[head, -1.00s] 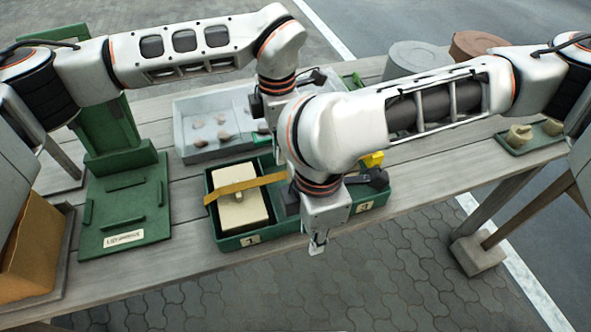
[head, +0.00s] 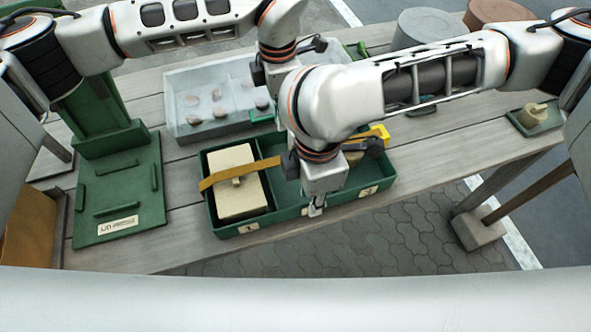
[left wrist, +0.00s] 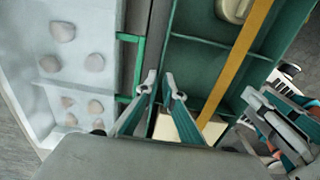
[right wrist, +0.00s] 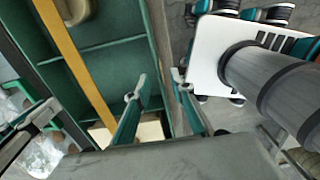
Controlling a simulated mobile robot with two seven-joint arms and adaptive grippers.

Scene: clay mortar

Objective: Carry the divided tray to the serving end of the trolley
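The divided green tray (head: 285,222) lies on the planked trolley top (head: 190,222) in the head view, its front wall near the front edge. A cream block (head: 237,200) sits in its left compartment, under a mustard strap (head: 215,178). A beige item (head: 353,157) shows partly behind my right gripper. My left gripper (left wrist: 160,80) has its narrowly spaced fingertips on either side of the tray's rear wall and appears shut on it. My right gripper (right wrist: 156,86) is at the front wall, fingers apart with the rim between them; it also shows in the head view (head: 315,208).
A pale grey bin (head: 180,112) with several stones stands behind the tray. A green plate with raised stops (head: 125,190) lies to the left. A small green tray (head: 520,125) with a beige pot stands far right. Planks right of the divided tray are mostly clear.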

